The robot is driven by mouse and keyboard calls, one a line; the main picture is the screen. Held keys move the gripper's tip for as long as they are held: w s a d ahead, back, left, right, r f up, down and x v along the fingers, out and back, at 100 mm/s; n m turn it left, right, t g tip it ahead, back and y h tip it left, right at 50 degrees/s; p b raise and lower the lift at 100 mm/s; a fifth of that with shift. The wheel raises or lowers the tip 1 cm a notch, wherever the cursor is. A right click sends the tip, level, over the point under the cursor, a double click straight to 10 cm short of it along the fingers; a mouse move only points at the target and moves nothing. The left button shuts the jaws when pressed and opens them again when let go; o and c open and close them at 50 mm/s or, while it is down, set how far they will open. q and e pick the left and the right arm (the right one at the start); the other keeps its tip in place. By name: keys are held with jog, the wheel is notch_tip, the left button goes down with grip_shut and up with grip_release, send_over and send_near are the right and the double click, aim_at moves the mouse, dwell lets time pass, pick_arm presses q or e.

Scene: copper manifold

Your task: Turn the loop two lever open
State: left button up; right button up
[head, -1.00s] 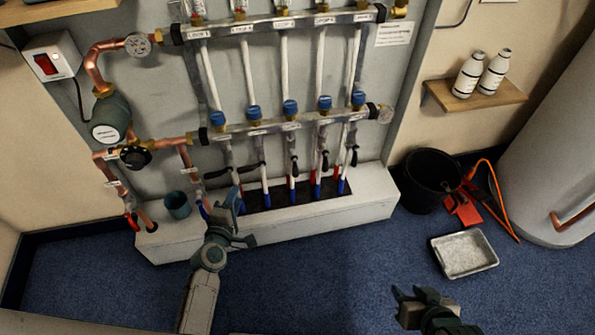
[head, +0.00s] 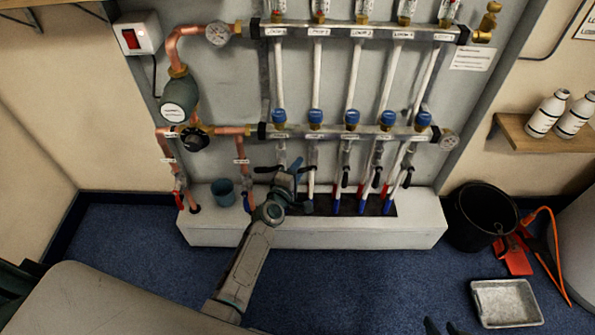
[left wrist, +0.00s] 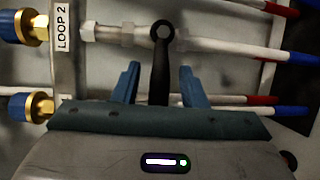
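The manifold's lower bar (head: 335,131) has a row of loop valves with black levers. In the left wrist view, the loop two lever (left wrist: 160,75) is black and lies across its white pipe (left wrist: 225,48), beside the LOOP 2 label (left wrist: 62,30). My left gripper (left wrist: 160,82) is open, with one blue finger on each side of the lever's handle and gaps showing. In the head view, my left gripper (head: 296,170) is at the loop two valve and hides most of that lever. My right gripper (head: 441,326) shows only its separated fingertips at the bottom edge.
The loop one lever (head: 268,169) also lies crosswise, close left of my left gripper. The loop three lever (head: 345,176) hangs along its pipe on the right. A teal cup (head: 222,190) stands on the white ledge (head: 330,238). A black bucket (head: 482,222) and tray (head: 507,303) are at right.

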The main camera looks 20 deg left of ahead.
pick_arm(q)
grip_shut()
jog(key=shift+f, duration=0.15)
